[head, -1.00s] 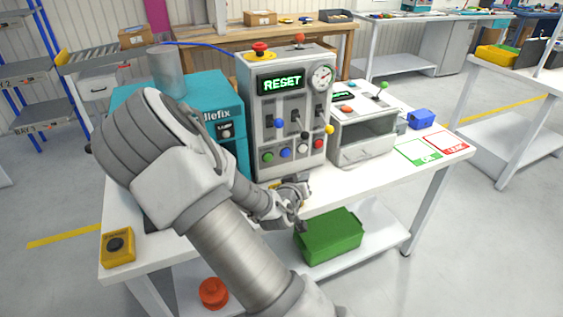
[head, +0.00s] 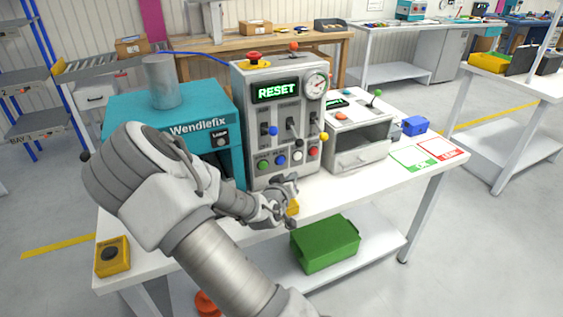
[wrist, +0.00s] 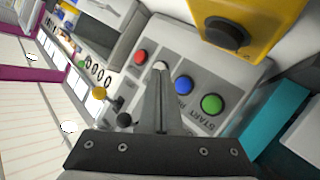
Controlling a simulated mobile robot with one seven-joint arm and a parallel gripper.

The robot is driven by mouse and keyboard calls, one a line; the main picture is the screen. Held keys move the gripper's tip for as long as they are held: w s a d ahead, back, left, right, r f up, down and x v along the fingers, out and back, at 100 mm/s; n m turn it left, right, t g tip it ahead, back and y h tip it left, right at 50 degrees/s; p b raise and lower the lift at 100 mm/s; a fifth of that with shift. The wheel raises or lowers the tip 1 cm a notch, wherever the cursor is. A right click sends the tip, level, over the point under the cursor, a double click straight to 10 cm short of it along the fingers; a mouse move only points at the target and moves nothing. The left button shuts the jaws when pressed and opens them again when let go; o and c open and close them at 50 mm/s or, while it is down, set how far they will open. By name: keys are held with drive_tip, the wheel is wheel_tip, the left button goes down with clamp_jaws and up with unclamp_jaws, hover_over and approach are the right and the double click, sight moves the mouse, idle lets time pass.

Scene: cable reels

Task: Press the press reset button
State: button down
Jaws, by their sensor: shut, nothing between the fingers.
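The press panel (head: 290,95) is a grey box whose green display reads RESET. Along its lower front sit a green button (head: 264,166), a blue button (head: 281,160), a white button (head: 297,155) and a red button (head: 314,151). In the wrist view the green button (wrist: 211,103) has a START label. The blue button (wrist: 183,84) beside it has a label I cannot fully read. My gripper (wrist: 161,78) is shut and empty, its tips overlapping the white button (wrist: 160,65) in the picture. Contact cannot be told. In the head view my gripper (head: 291,184) is before the panel's lower front.
The panel has levers (head: 292,124).

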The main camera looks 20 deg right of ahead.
sight(285, 161)
drive_tip(key=shift+w+a, duration=0.1)
drive_tip(key=shift+w, duration=2.35)
drive_tip(key=shift+w, duration=0.1)
drive_tip(key=shift+w+b, duration=0.3)
drive_tip(key=shift+w, duration=0.45)
idle(0.6)
drive_tip(key=shift+s, duration=0.85)
drive_tip(key=shift+s, duration=0.15)
drive_tip(key=shift+s, duration=2.4)
